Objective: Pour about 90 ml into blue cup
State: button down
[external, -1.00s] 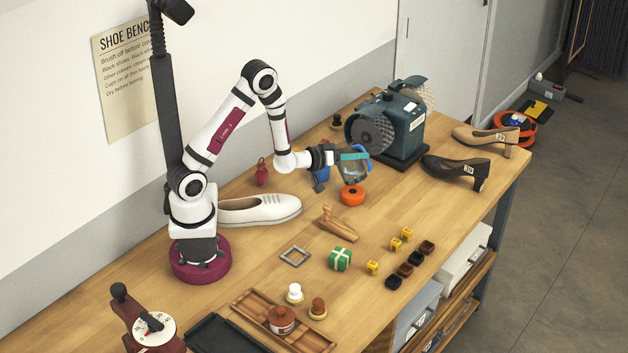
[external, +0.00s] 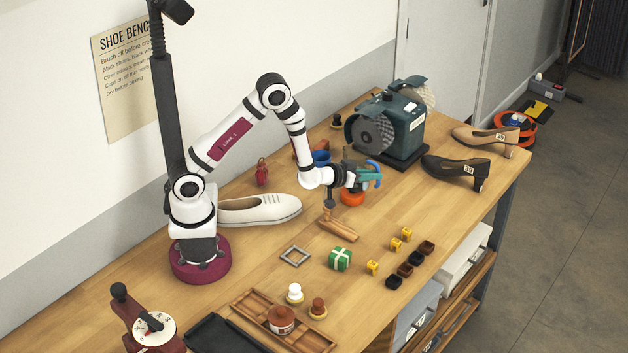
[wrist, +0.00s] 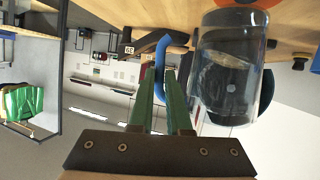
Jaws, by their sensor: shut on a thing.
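A clear jug (wrist: 222,112) with a blue handle (wrist: 160,58) is in my gripper (wrist: 165,85). The green fingers are shut on the handle, and the jug's body is at their right in the wrist view. In the external view the blue handle (external: 375,167) shows at the gripper's teal fingers (external: 365,180), above the bench. The jug's body is mostly hidden there, and its tilt and liquid level are unclear. The blue cup (external: 321,158) stands on the bench behind my wrist, partly hidden by it. The gripper is in front and to the right of it.
An orange disc (external: 352,198) lies just below the gripper. A wooden shoe form (external: 338,226) is in front. The green grinder (external: 402,122) stands behind right, and a dark shoe (external: 455,170) to the right. A white shoe (external: 262,209) lies left. Small blocks occupy the front.

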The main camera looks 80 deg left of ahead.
jog(key=shift+w+d+f, duration=0.2)
jog(key=shift+f, duration=0.1)
dwell(1.7)
